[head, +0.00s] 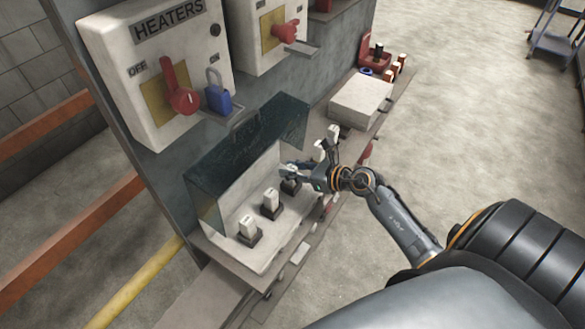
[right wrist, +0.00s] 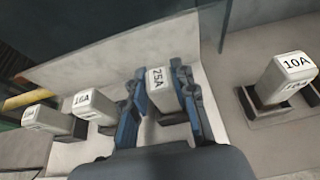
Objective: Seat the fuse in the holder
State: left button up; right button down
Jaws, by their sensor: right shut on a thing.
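My right gripper (head: 291,173) reaches into the open fuse box (head: 240,262) from the right and is shut on a white fuse marked 25A. In the right wrist view, this 25A fuse (right wrist: 160,92) stands between the two blue fingers (right wrist: 163,100). A dark holder (right wrist: 173,119) shows at the foot of the fuse. I cannot tell how deep the fuse sits in it. My left gripper is not in view.
A 16A fuse (right wrist: 95,108) and another fuse (right wrist: 45,116) stand in holders left of the fingers; a 10A fuse (right wrist: 290,76) stands to the right. A dark see-through cover (head: 250,140) hangs above. A white box (head: 360,101) sits further along the shelf.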

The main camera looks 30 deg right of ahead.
jog(key=shift+f, duration=0.2)
jog(key=c, duration=1.1)
grip_release()
jog(key=shift+r, duration=0.1)
jog(key=shift+o, duration=0.2)
jog(key=shift+r, duration=0.3)
jog(key=b+v, duration=0.2)
jog(key=v, duration=1)
jog(key=shift+f, duration=0.15)
